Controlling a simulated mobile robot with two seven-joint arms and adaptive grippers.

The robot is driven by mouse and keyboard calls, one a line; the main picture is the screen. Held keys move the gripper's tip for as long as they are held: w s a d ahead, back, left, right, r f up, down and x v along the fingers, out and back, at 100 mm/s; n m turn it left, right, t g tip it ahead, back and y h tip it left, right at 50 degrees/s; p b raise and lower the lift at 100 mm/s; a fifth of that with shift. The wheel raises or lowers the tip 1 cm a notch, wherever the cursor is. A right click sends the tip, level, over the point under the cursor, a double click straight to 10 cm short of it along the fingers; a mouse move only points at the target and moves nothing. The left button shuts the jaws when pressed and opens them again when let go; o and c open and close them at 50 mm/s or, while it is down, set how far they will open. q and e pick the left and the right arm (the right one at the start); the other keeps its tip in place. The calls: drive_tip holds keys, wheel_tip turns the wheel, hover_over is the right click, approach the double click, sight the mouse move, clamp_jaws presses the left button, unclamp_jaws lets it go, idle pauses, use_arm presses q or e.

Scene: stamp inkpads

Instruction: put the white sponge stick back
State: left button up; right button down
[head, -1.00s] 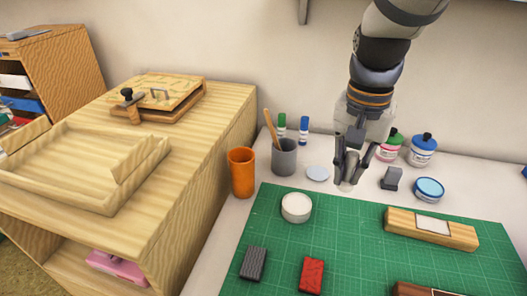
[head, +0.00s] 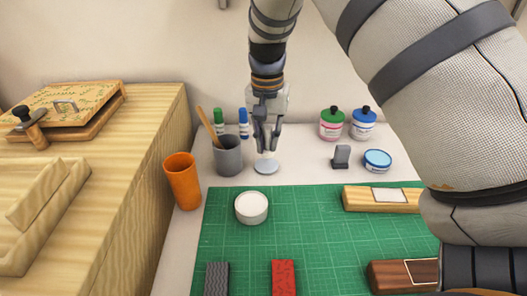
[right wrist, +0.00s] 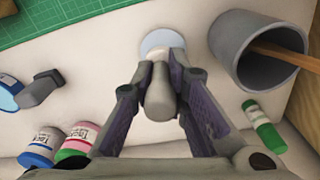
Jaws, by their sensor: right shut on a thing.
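My right gripper (head: 266,139) is shut on the white sponge stick (right wrist: 158,98), which shows as a pale rounded piece between the fingers in the right wrist view. In the head view only its light lower tip (head: 266,154) shows below the fingers. The rest is hidden by the gripper. The stick is upright over a small pale round dish (head: 265,168), which also shows in the right wrist view (right wrist: 162,39). I cannot tell whether the tip touches it. My left gripper is not in view.
A grey cup (head: 228,158) with a wooden stick stands close left of the gripper, an orange cup (head: 182,182) beyond it. Green and blue markers (head: 243,123) stand behind. Ink bottles (head: 331,124), a grey block (head: 341,157) and a blue-lidded tin (head: 377,160) are to the right.

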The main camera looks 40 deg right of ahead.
sight(267, 151)
drive_tip(key=shift+w+d+f, duration=0.1)
drive_tip(key=shift+w+f, duration=0.1)
drive_tip(key=shift+f, duration=0.75)
drive_tip(key=shift+w+d+f, duration=0.1)
drive_tip(key=shift+w+f, duration=0.05)
drive_tip(key=shift+f, duration=0.8)
drive_tip(key=shift+f, duration=0.15)
drive_tip(key=c, duration=1.6)
unclamp_jaws()
drive_tip(key=shift+o, duration=0.2)
drive_tip(key=r, duration=1.2)
drive_tip(key=shift+s+a+r, duration=0.1)
drive_tip(key=shift+a+r, duration=0.05)
drive_tip(key=shift+a, duration=0.05)
